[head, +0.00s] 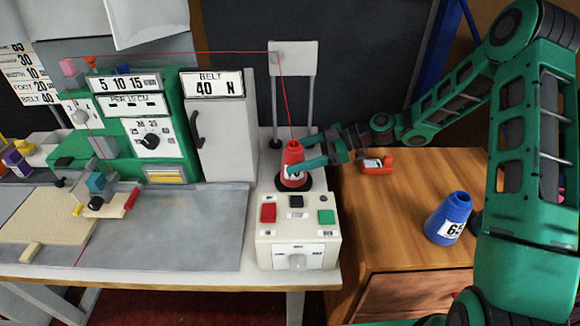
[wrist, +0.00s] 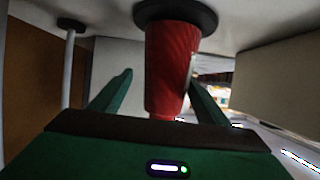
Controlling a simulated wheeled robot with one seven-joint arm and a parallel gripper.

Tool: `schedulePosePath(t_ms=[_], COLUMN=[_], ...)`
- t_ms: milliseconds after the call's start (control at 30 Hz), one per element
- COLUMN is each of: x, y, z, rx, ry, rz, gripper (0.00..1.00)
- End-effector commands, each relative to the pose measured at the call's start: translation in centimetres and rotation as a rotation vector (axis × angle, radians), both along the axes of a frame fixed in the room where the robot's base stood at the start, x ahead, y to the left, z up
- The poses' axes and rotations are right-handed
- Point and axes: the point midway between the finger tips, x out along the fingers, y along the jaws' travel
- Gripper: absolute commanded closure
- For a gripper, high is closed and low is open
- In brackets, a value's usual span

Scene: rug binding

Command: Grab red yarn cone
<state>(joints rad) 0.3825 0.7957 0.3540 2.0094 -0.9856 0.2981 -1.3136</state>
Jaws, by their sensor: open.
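The red yarn cone (head: 293,158) stands upright on a black round base (head: 296,182) behind the control box, with red thread rising from its top. My gripper (head: 308,151) reaches in from the right, its two fingers at the cone's sides. In the wrist view the picture is upside down, and the red cone (wrist: 172,65) hangs from the dark base disc (wrist: 176,14) between the open fingers (wrist: 157,95). The right finger there partly overlaps the cone's edge. I cannot tell whether a finger touches it.
A cream control box (head: 298,240) with red and green buttons stands in front of the cone. The green machine (head: 140,125) is at left. Thread runs overhead to it.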

Motion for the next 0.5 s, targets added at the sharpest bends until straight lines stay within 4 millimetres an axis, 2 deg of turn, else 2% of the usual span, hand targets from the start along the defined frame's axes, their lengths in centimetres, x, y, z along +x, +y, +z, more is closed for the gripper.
schedulePosePath(t_ms=[333,500], x=[-0.7,-0.6], y=[3.9,4.6], z=[-1.7,-2.0], rx=[0.001,0.0], ry=[0.001,0.0], rz=[0.004,0.001], gripper=[0.31,0.31])
